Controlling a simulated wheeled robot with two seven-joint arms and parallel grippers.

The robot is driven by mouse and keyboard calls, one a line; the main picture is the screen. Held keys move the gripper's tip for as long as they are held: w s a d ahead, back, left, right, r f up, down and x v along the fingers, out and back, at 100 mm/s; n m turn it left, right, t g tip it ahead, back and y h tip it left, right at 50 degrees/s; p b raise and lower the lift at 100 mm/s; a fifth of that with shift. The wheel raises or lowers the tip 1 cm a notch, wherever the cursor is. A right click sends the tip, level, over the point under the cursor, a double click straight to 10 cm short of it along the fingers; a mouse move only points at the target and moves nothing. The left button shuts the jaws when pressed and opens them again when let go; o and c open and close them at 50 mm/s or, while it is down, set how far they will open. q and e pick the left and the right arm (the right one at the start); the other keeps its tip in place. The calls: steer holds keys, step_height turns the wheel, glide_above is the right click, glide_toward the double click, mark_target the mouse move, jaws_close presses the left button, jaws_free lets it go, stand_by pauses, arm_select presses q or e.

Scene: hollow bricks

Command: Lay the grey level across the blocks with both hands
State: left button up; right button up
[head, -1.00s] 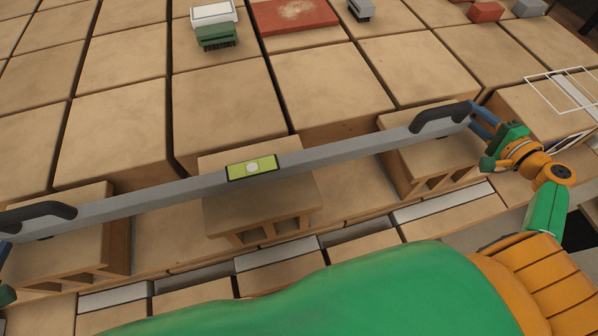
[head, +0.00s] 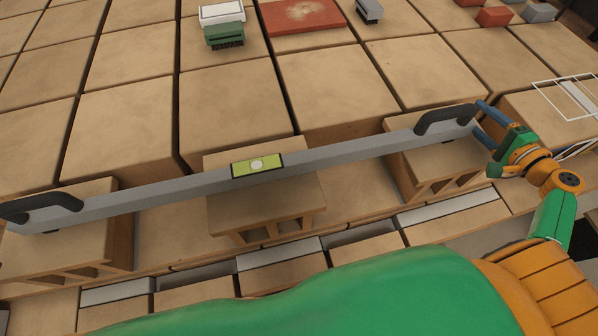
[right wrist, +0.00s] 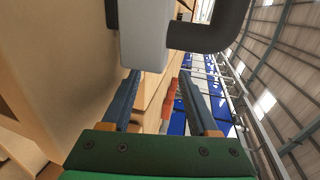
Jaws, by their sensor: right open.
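The long grey level (head: 340,155), with a yellow-green vial window and two black handles, lies across the left hollow block (head: 60,245), the middle block (head: 265,210) and the right block (head: 455,160). It appears to rest on them; its underside is hard to see. My right gripper (head: 478,121) is open at the level's right end, its blue fingers just beyond the right handle (head: 447,118). In the right wrist view, the open fingers (right wrist: 160,75) have nothing between them, and the level's end (right wrist: 146,35) and black handle stand ahead. My left gripper is out of view.
Rows of large tan blocks (head: 235,105) fill the area behind the level. Pale strips (head: 280,252) line the front.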

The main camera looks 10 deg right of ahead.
steer(key=shift+s, duration=0.35)
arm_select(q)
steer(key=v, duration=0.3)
arm_select(e)
steer(key=v, duration=1.1)
steer(key=shift+s, duration=0.2)
